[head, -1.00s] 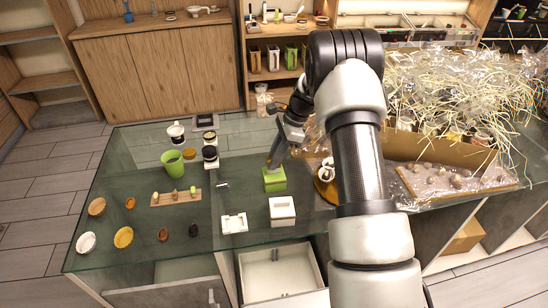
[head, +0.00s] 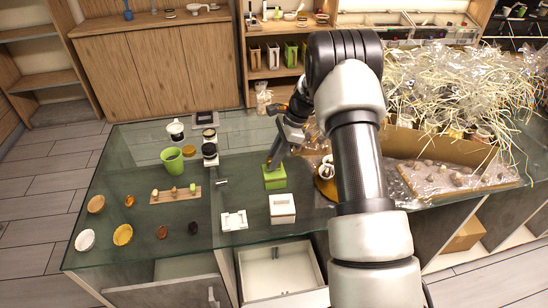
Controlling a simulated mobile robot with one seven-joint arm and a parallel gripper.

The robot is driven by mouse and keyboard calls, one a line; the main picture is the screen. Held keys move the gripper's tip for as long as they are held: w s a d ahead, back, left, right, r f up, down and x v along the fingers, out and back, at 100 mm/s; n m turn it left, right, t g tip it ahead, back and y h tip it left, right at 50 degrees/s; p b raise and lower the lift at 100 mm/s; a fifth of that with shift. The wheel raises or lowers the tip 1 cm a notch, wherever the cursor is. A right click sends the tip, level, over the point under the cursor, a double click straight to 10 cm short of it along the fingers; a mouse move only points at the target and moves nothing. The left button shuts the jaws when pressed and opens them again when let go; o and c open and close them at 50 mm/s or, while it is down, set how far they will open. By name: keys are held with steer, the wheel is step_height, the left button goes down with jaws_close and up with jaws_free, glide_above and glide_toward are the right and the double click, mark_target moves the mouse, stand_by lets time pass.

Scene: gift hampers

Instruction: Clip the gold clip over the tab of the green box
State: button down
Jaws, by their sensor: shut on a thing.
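The green box (head: 274,178) stands on the glass counter, just behind a white box. My gripper (head: 271,166) points down at the top of the green box, its tips at or just over the lid. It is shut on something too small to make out. I cannot make out the gold clip or the tab; the fingers cover that part of the box top. Whether the fingertips touch the box, I cannot tell.
A white box (head: 282,208) and a white tray-like piece (head: 234,220) stand in front. A green cup (head: 173,161), dark jars (head: 210,152) and a wooden board (head: 175,195) are to the left. Packaging straw (head: 450,90) fills the right. An open drawer (head: 280,272) juts out below.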

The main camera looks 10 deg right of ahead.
steer(key=shift+f+b, duration=0.35)
steer(key=shift+f, duration=0.45)
steer(key=c, duration=1.5)
jaws_free()
steer(key=shift+r, duration=0.1)
steer(key=v, duration=1.7)
steer(key=shift+r+p, duration=0.2)
steer(key=shift+p, duration=0.2)
steer(key=shift+r, duration=0.1)
